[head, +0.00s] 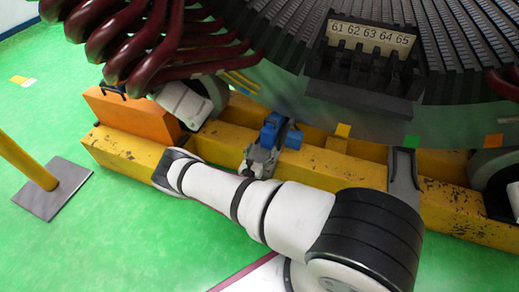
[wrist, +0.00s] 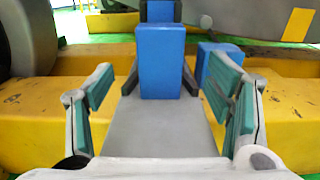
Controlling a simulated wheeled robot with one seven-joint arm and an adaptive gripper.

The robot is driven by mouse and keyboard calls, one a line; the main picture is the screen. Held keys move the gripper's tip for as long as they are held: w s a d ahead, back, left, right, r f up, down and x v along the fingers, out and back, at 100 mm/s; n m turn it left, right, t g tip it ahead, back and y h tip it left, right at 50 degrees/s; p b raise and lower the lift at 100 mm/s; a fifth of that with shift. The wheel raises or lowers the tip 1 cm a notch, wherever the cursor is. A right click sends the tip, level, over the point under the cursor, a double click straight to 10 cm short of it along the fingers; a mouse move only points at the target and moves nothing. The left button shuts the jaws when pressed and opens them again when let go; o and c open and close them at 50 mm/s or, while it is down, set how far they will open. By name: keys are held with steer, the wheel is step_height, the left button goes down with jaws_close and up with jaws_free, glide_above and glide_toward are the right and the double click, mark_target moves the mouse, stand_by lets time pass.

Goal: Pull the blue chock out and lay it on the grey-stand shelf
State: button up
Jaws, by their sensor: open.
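The blue chock (head: 271,130) sits at the yellow beam under the large wound stator. In the wrist view a blue block (wrist: 160,62) stands upright between and just beyond my gripper's fingers (wrist: 158,88), with clear gaps on both sides. My gripper (head: 262,158) is open and holds nothing; its teal finger pads face each other. A second blue piece (wrist: 215,62) shows behind the right finger; it also shows in the head view (head: 294,139). A grey surface lies below the front block. I cannot tell which part is the grey-stand shelf.
The yellow beam (head: 232,146) runs along both sides of the chock. An orange block (head: 130,112) sits on its left end. A yellow post on a grey base plate (head: 52,188) stands at left. A grey upright (head: 403,172) is at right. Green floor is clear at lower left.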

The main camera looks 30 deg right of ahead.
mark_target(272, 127)
steer(key=b+x, duration=0.5)
steer(key=x, duration=0.8)
steer(key=shift+w+d, duration=0.25)
steer(key=shift+d, duration=0.05)
steer(key=shift+c, duration=0.3)
steer(key=c, duration=1.5)
